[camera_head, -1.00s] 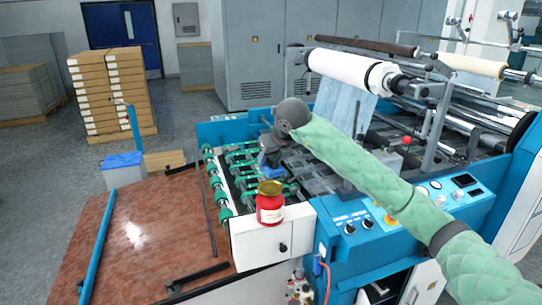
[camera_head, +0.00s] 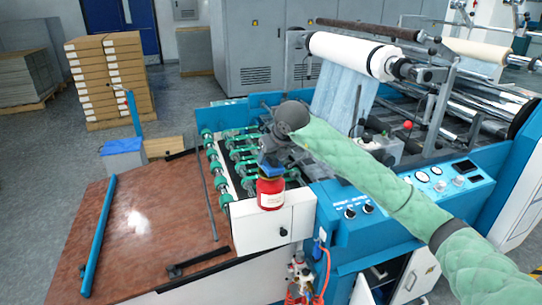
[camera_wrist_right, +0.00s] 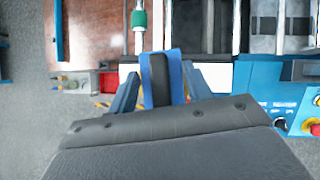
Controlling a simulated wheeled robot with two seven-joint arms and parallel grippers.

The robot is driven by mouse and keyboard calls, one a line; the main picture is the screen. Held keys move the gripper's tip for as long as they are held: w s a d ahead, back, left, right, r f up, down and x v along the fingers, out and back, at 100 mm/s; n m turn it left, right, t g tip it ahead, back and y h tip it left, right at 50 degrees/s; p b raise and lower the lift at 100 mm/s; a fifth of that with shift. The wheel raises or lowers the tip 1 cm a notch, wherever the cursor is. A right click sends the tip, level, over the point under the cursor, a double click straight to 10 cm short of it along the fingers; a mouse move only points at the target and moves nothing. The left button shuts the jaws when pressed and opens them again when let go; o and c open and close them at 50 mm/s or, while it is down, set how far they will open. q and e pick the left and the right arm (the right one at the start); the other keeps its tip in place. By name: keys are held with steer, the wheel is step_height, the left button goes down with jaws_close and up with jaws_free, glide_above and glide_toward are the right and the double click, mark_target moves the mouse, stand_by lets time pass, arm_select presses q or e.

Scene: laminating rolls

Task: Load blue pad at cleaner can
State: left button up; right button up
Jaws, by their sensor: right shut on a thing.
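The cleaner can (camera_head: 271,195) is a red can with a pale label, upright on the white front corner of the machine. My right gripper (camera_head: 270,158) is shut on the blue pad (camera_head: 268,170), right above the can's top. The pad covers most of the can's gold top; I cannot tell whether they touch. In the right wrist view the blue pad (camera_wrist_right: 176,72), with a dark strip across it, sits between the fingers of my right gripper (camera_wrist_right: 160,90). My left gripper is not in view.
Green rollers (camera_head: 222,165) lie just behind and left of the can. A brown table (camera_head: 140,225) with a blue bar (camera_head: 98,235) is at left. The control panel (camera_head: 420,190) is to the right, below my right arm. A white film roll (camera_head: 350,55) is above.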

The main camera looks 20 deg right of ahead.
stand_by(0.4)
steer(key=shift+f+b, duration=0.35)
steer(key=shift+f, duration=0.1)
stand_by(0.7)
steer(key=shift+f+b, duration=0.15)
steer(key=shift+b, duration=0.35)
stand_by(2.0)
steer(key=shift+r+p, duration=0.6)
steer(key=shift+r, duration=3.05)
